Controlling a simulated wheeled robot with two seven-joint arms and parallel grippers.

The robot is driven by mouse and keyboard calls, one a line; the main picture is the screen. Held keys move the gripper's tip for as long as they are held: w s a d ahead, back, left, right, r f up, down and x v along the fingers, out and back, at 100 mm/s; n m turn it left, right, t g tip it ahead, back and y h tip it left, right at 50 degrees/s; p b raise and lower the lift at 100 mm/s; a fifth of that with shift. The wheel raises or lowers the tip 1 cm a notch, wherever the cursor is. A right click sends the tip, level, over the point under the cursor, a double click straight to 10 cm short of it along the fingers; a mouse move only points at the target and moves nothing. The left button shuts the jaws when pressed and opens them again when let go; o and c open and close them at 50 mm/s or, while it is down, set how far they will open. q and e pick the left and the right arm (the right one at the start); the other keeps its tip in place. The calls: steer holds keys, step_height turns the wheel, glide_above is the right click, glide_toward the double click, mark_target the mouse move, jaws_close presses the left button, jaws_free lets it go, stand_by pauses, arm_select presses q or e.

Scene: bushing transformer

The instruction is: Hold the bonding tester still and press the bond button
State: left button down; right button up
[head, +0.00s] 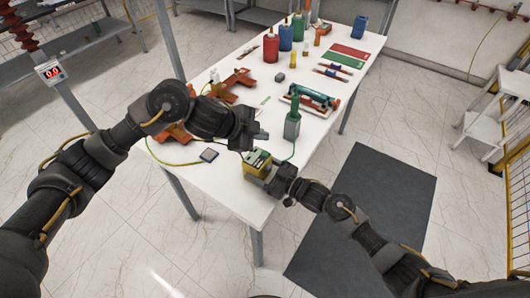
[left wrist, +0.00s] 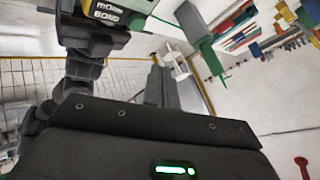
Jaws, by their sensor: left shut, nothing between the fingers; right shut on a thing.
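The bonding tester (head: 257,164) is a small yellow and dark green box at the near edge of the white table. My right gripper (head: 269,173) is shut on it from the right side. In the left wrist view the tester (left wrist: 105,14) shows at the top left, with "BOND" lettering on its face; I cannot make out the button itself. My left gripper (head: 260,135) is shut and empty, just above and behind the tester, apart from it in the head view.
A green probe in a grey-green holder (head: 292,125) stands right of my left gripper, with a green cable. A dark mat (head: 375,210) lies on the floor.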

arm_select(q)
glide_above(262, 157)
steer(key=shift+w+f, duration=0.1)
steer(key=shift+f, duration=2.1)
steer(key=shift+f, duration=0.2)
arm_select(e)
steer(key=shift+f, duration=0.1)
arm_select(q)
steer(key=shift+f, duration=0.2)
steer(key=shift+f, duration=0.5)
stand_by(0.9)
steer(key=shift+r, duration=0.9)
step_height(262, 157, up, 5)
stand_by(0.5)
